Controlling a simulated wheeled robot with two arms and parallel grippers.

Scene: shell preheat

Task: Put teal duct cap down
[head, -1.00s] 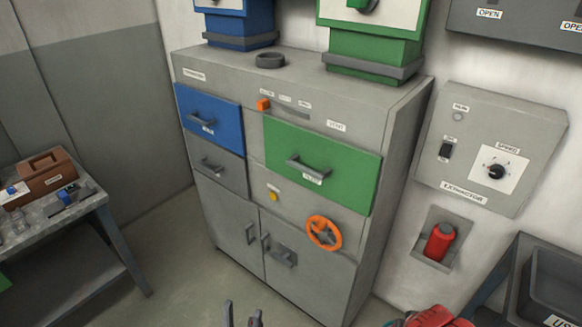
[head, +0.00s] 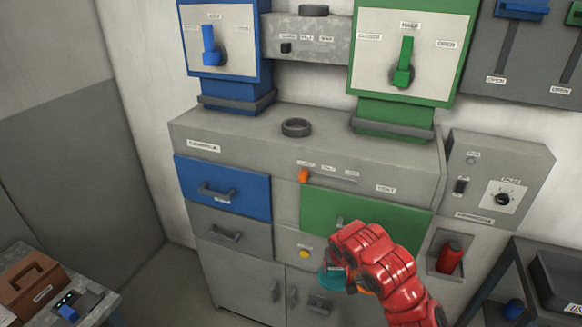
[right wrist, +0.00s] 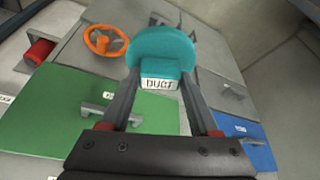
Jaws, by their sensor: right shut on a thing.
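The teal duct cap (right wrist: 162,48) is a round teal piece with a block labelled "DUCT". My right gripper (right wrist: 160,85) is shut on that block in the right wrist view. In the head view the cap (head: 331,278) shows partly behind my red right hand (head: 350,262), in front of the cabinet below the green drawer. The cap is held in the air, apart from the cabinet as far as I can tell. My left gripper is not in view.
The grey cabinet (head: 225,262) has a blue drawer (head: 222,187) and a green drawer (head: 365,213). A dark ring (head: 296,128) lies on its top, between the blue and green units. An orange handwheel (right wrist: 106,40) is close by the cap in the right wrist view. A dark bin (head: 558,280) stands at right.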

